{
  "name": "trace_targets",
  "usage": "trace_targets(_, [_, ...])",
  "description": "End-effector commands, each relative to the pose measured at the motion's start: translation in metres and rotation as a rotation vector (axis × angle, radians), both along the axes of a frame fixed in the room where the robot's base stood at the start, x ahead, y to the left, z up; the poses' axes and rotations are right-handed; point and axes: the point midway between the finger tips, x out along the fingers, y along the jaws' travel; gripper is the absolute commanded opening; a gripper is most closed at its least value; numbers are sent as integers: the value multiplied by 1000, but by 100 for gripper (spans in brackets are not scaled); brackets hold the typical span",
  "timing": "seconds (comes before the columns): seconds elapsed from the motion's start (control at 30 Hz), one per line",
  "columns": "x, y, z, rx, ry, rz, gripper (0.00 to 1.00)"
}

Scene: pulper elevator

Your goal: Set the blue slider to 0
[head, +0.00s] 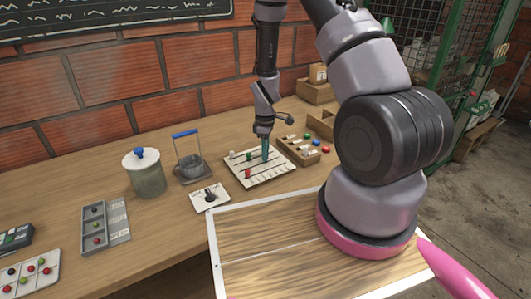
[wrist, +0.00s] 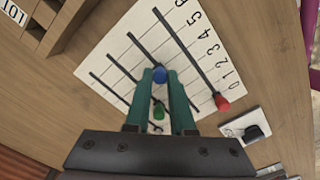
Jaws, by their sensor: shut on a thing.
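The white slider board (head: 280,172) lies on the wooden table, with several dark slots and a printed number scale from 0 upward. In the wrist view, the blue slider knob (wrist: 160,75) sits around the middle of its slot, away from the 0 end; its exact mark is hard to read. My gripper (wrist: 160,77) has its green fingers closed on the blue knob. The red slider knob (wrist: 221,102) stands at the 0 end of its slot. A green knob (wrist: 158,112) shows between the fingers, nearer the palm. In the head view my gripper (head: 265,157) hides the blue knob.
A small white plate with a black switch (head: 209,197) lies close to the board. A wooden tray with coloured knobs (head: 305,150) is behind it.

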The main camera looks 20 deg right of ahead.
Motion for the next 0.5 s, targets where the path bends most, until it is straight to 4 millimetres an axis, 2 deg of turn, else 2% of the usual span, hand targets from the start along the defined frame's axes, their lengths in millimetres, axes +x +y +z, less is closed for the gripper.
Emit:
trace_targets(0.37, [0,1,0,0,-1,0,0])
trace_targets(0.5, [-3,17,0,0,-1,5,0])
